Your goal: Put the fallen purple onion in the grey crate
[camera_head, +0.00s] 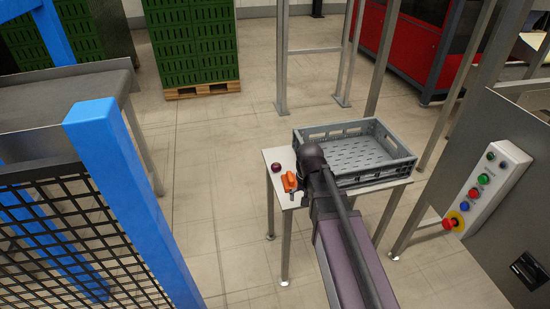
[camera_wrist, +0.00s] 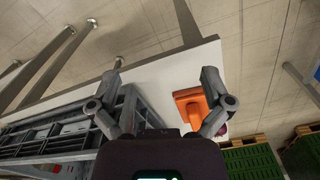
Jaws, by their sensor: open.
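The purple onion (camera_head: 276,167) lies on the white table's left part in the head view. In the wrist view only a small purple edge of it (camera_wrist: 222,131) shows, mostly hidden behind the right finger. The grey crate (camera_head: 333,131) stands upright on the same table, to the right of the onion, and its visible floor is bare. In the wrist view the crate (camera_wrist: 60,140) lies to the left. My gripper (camera_wrist: 162,76) is open and empty, its fingers wide apart. In the head view it is mostly hidden by my arm.
An orange object (camera_head: 289,182) lies on the white table (camera_head: 279,154) near the onion, and in the wrist view (camera_wrist: 190,104) it is beside my right finger. A blue post (camera_head: 130,190) with black mesh stands left. A control box (camera_head: 487,188) is at right.

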